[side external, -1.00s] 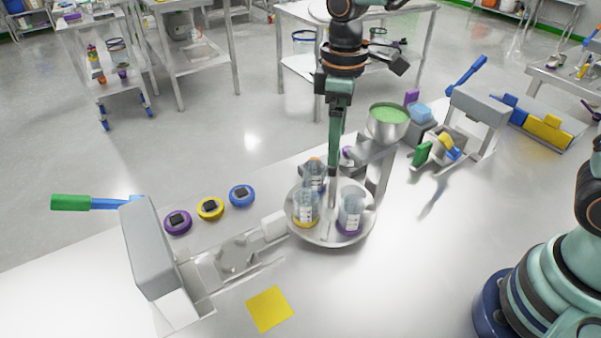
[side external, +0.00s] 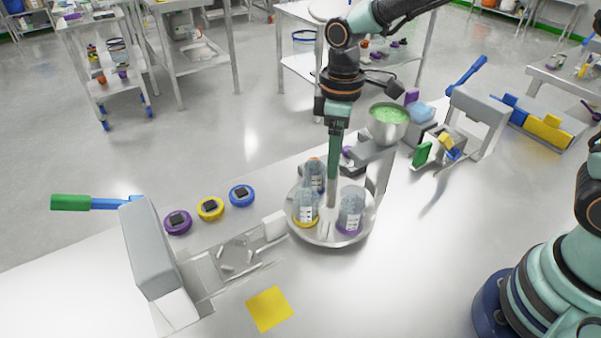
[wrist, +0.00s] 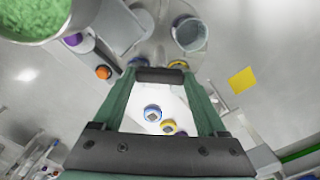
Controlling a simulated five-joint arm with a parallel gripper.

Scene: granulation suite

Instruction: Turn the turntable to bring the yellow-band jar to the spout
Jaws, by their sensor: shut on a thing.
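The round metal turntable (side external: 330,240) stands mid-bench. The yellow-band jar (side external: 306,210) is at its front left, away from the spout. The purple-band jar (side external: 351,212) is at its front right. The spout (side external: 366,155) is below the hopper of green granules (side external: 389,114), at the turntable's back right. My gripper (side external: 332,203) points down over the turntable's middle, between the jars, and is shut on what looks like its upright grey centre post; the contact is hard to see.
Purple, yellow and blue ringed lids (side external: 210,208) lie left of the turntable. A grey press with a green handle (side external: 70,202) is at the left. A yellow square (side external: 269,308) lies in front. The hopper's stand (side external: 380,180) is close on the right. The right front bench is clear.

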